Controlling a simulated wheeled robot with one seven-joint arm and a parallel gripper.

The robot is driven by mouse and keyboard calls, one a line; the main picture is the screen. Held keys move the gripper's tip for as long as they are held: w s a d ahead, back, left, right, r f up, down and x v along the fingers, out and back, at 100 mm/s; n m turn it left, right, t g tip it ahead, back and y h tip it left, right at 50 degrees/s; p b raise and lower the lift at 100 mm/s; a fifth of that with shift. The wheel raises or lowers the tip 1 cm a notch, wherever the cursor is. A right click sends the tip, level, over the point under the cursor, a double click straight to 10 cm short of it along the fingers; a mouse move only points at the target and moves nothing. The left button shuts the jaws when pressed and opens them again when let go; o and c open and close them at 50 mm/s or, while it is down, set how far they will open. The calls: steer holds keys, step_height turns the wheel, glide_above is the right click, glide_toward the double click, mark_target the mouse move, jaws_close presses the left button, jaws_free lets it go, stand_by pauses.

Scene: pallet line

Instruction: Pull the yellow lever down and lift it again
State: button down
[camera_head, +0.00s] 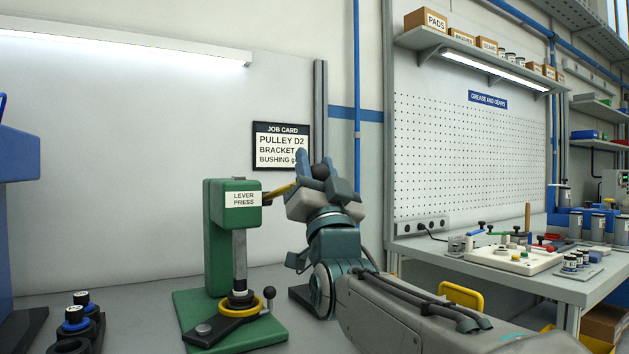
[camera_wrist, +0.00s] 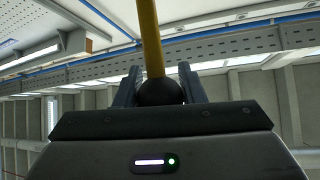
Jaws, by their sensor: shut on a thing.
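The green lever press (camera_head: 216,245) stands upright on the bench, with a white label reading LEVER PRESS on its head. Its yellow lever (camera_head: 281,191) sticks out to the right from the head, sloping slightly up. My gripper (camera_head: 312,170) is at the lever's outer end, shut on the dark ball knob (camera_head: 320,172). In the wrist view the yellow lever (camera_wrist: 151,40) runs up from the black ball knob (camera_wrist: 159,91), which sits between the two fingers. The press's ram points down at a dark fixture (camera_head: 240,303) on the green base.
Black holders with blue-ringed parts (camera_head: 77,318) stand at the lower left. A blue machine (camera_head: 15,160) is at the left edge. A job card (camera_head: 281,146) hangs on the wall behind. A workbench with trays and jars (camera_head: 500,255) is at the right.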

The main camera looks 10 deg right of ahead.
steer(key=shift+f+b, duration=0.5)
steer(key=shift+f, duration=0.1)
steer(key=c, duration=1.3)
jaws_free()
steer(key=o, duration=0.4)
steer(key=shift+c, duration=0.2)
steer(key=shift+s+r, duration=0.1)
